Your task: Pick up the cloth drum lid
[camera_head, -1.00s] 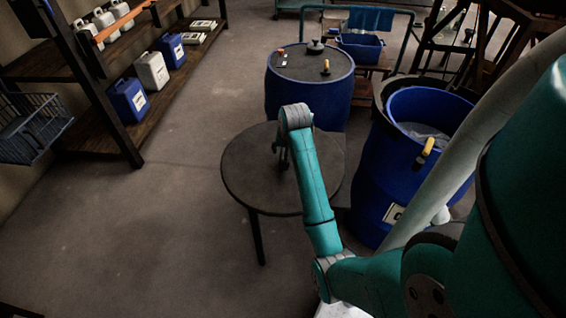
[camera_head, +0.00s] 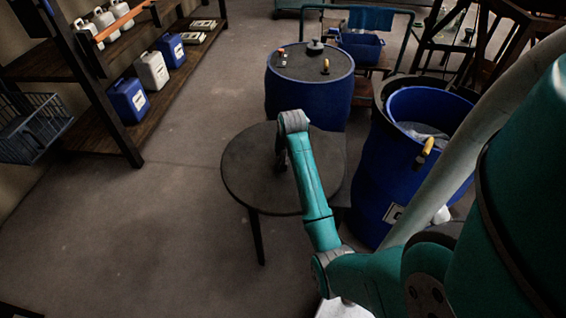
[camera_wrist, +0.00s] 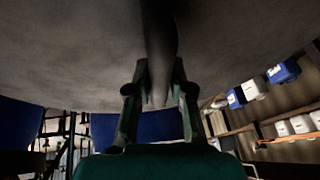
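The cloth drum lid appears to be the broad dark round disc (camera_head: 245,180) at the middle of the head view, level on a support with a thin dark leg. In the wrist view its grey surface (camera_wrist: 70,60) fills the top. A dark upright handle (camera_wrist: 160,60) stands at its middle. My gripper (camera_head: 281,165) reaches down over the disc. In the wrist view my gripper (camera_wrist: 160,85) has one finger close against each side of the handle and looks shut on it. The exact contact is partly in shadow.
A blue drum (camera_head: 308,98) with small items on its top stands behind. An open blue vat (camera_head: 385,185) with a yellow-handled item on its rim is at the right. A shelf (camera_head: 150,115) with jugs stands at the left. The floor (camera_head: 150,230) at the left is clear.

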